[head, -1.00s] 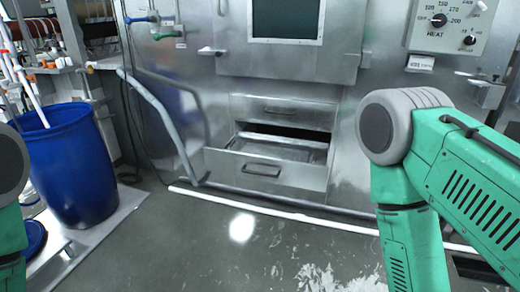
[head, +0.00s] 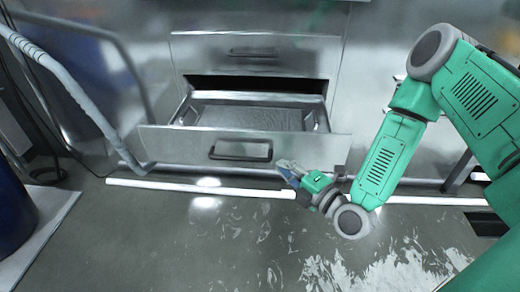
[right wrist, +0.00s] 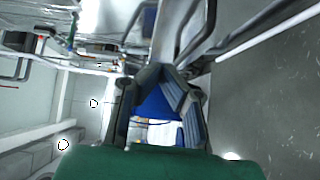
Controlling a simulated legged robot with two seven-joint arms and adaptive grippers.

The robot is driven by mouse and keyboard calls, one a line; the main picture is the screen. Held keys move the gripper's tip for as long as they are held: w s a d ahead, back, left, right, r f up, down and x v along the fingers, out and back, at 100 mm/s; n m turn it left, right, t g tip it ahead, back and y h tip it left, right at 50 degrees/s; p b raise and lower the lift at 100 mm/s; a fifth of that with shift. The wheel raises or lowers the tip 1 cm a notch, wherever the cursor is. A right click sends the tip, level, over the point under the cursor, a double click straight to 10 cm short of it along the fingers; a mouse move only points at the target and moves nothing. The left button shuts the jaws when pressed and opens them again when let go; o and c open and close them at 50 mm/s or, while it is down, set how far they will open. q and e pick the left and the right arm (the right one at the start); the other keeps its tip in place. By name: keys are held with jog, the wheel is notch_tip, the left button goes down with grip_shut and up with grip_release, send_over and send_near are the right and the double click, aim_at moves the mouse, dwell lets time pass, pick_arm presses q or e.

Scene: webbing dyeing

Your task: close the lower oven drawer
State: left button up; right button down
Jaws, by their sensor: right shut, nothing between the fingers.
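The lower oven drawer (head: 185,146) is a steel drawer, pulled out, with its open tray showing behind the front panel. Its dark bar handle (head: 241,150) is in the middle of the panel. The upper drawer (head: 254,55) above it is shut. My right gripper (head: 284,168) is at the lower right part of the drawer front, right of the handle. Its fingers are shut and hold nothing; I cannot tell whether they touch the panel. In the right wrist view the fingertips (right wrist: 168,72) are close together. My left gripper is out of view.
A white pipe (head: 200,188) runs along the floor before the oven. A grey hose (head: 75,95) bends down at the left of the drawer. A blue barrel (head: 14,215) stands at the left edge. The wet floor in front is clear.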

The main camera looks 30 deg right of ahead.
jog(key=b, duration=0.3)
send_near(255, 133)
jog(key=w+a, duration=0.3)
jog(key=w, duration=0.1)
jog(key=shift+w+d+f+b, duration=0.1)
jog(key=shift+w+d+b, duration=0.15)
jog(key=shift+w, duration=0.2)
jog(key=shift+w+d+f+b, duration=0.1)
jog(key=shift+w+d+b, duration=0.1)
jog(key=shift+w, duration=0.25)
jog(key=shift+w+d+r, duration=0.1)
jog(key=shift+w+d, duration=0.15)
jog(key=shift+w, duration=0.35)
jog(key=shift+d, duration=0.1)
